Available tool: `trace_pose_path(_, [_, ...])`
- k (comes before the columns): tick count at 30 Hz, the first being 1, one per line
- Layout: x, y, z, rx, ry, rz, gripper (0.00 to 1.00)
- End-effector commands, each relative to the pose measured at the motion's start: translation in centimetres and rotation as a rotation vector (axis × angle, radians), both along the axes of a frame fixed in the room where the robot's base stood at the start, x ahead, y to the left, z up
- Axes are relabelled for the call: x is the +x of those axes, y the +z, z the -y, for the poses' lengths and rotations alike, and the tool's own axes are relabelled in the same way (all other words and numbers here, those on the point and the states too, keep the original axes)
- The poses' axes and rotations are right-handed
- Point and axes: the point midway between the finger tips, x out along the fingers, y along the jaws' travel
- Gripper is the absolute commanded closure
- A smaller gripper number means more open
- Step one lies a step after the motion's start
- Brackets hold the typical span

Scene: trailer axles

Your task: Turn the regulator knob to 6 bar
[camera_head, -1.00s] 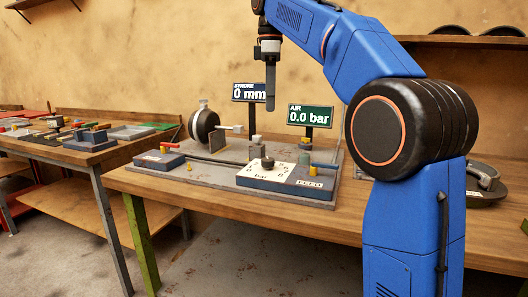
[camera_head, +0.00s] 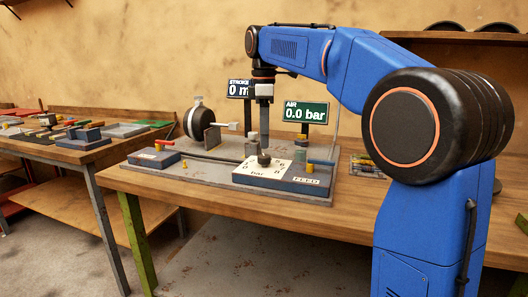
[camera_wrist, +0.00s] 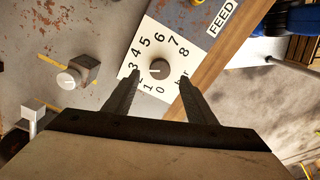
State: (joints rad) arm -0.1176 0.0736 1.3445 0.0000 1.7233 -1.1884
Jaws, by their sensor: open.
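The regulator knob (camera_head: 264,160) is a small dark round knob on a white dial plate (camera_head: 262,173) marked "bar". In the wrist view the knob (camera_wrist: 159,69) sits inside a ring of numbers from 0 to 8, and its mark is too small to read surely. My gripper (camera_head: 264,148) points straight down just above the knob. In the wrist view my gripper (camera_wrist: 158,74) is open, one finger on each side of the knob with gaps between. The green AIR display (camera_head: 306,113) reads 0.0 bar.
The STROKE display (camera_head: 239,88) is partly hidden by my arm. A blue block (camera_head: 153,158) with a red handle sits left. Another cluttered table (camera_head: 62,152) stands further left.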

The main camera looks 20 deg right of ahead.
Motion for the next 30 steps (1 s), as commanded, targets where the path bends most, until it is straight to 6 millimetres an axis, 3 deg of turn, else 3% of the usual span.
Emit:
trace_pose_path(9, [0.0,-4.4,0.0,0.000,0.000,-0.001,0.49])
trace_pose_path(23, [0.0,-5.4,0.0,0.000,0.000,0.000,0.49])
trace_pose_path(28, [0.0,-5.4,0.0,0.000,0.000,0.000,0.90])
trace_pose_path(30, [0.0,-5.4,0.0,0.000,0.000,0.000,0.90])
